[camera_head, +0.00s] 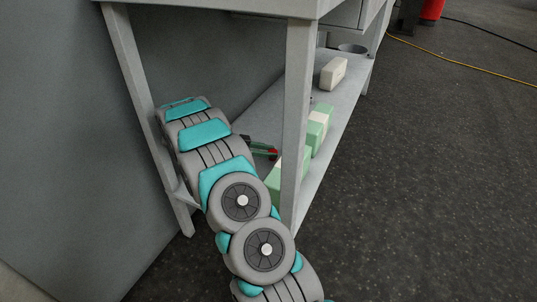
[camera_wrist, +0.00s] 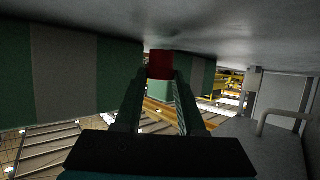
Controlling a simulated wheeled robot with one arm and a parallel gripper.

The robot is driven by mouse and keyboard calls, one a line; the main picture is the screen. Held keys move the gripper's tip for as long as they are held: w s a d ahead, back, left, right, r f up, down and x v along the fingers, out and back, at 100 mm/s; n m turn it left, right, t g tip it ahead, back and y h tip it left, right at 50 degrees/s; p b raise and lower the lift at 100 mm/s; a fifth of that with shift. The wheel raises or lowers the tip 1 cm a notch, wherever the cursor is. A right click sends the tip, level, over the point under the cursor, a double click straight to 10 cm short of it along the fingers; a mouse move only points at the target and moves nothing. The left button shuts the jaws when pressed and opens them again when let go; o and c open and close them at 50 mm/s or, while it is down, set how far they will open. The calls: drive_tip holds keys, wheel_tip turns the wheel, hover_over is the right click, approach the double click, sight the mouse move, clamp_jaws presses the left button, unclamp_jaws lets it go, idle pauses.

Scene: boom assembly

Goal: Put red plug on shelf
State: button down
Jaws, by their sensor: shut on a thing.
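The red plug (camera_wrist: 160,64) is between the fingertips of my gripper (camera_wrist: 160,77) in the wrist view. A small bit of the red plug (camera_head: 273,154) also shows in the head view. My gripper (camera_head: 262,149) is shut on it and reaches in over the grey lower shelf (camera_head: 262,118), behind the bench's front leg. The shelf surface (camera_wrist: 235,30) fills the top of the wrist view, which seems to be upside down. The plug is close to this surface; I cannot tell whether it touches.
Green-and-white boxes (camera_head: 319,126) stand on the shelf right of my gripper; one is partly behind the bench leg (camera_head: 297,110). A pale block (camera_head: 333,73) and a grey bowl (camera_head: 352,48) are farther back. The shelf left of the boxes looks clear.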

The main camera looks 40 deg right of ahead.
drive_tip(key=shift+f, duration=0.8)
drive_tip(key=shift+f, duration=0.1)
drive_tip(key=c, duration=0.5)
unclamp_jaws()
